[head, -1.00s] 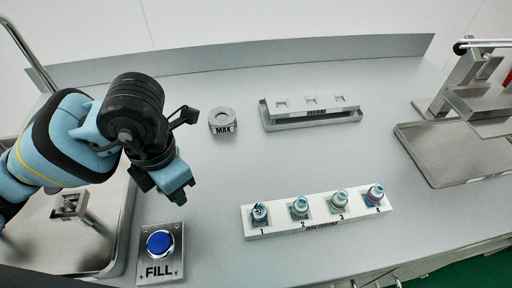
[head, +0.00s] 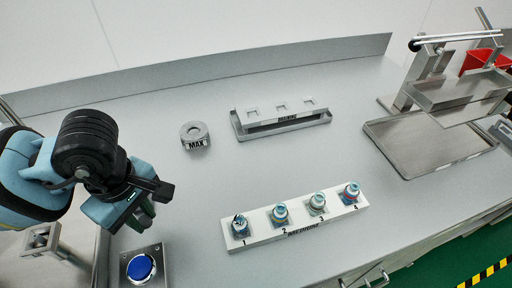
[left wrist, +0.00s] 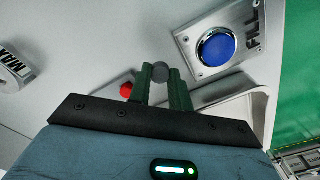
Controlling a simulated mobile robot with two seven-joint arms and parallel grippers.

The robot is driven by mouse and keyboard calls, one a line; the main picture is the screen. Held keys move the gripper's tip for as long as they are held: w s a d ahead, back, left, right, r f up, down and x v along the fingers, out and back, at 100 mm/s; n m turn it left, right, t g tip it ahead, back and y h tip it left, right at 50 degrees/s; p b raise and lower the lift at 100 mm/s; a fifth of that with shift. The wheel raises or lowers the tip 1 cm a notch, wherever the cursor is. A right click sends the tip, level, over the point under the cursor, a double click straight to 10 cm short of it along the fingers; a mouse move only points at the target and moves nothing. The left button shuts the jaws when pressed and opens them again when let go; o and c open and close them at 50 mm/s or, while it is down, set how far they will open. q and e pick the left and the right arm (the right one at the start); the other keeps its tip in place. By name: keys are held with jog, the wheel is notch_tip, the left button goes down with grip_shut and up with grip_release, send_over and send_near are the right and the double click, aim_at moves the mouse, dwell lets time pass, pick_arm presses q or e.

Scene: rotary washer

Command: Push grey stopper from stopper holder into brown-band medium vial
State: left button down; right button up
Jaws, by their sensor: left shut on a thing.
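My left gripper (head: 140,214) is at the left of the bench, above and beside the blue FILL button. In the left wrist view its green fingers (left wrist: 161,84) are shut on a small round grey thing that looks like the grey stopper (left wrist: 161,70). The medium rack (head: 264,239) holds vials at places 1 to 3 and beyond, all upright. The vial at place 3 (head: 317,204) has a dull, brownish band, though too small to be sure. No stopper holder can be made out. My right gripper is out of view.
The blue FILL button (head: 141,267) is below my left gripper and also shows in the left wrist view (left wrist: 215,47). A MAX block (head: 194,134), a back rack (head: 283,128) and a metal tray (head: 430,150) stand farther off. A small red thing (left wrist: 126,90) is beside the fingers. The bench middle is clear.

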pick_arm(q)
jog(key=m, duration=0.4)
jog(key=a+m, duration=0.1)
jog(key=m, duration=0.2)
jog(key=shift+f, duration=0.35)
jog(key=m, duration=0.5)
jog(key=shift+s+a+f, duration=0.1)
jog(key=shift+a+f, duration=0.15)
jog(key=shift+a, duration=0.1)
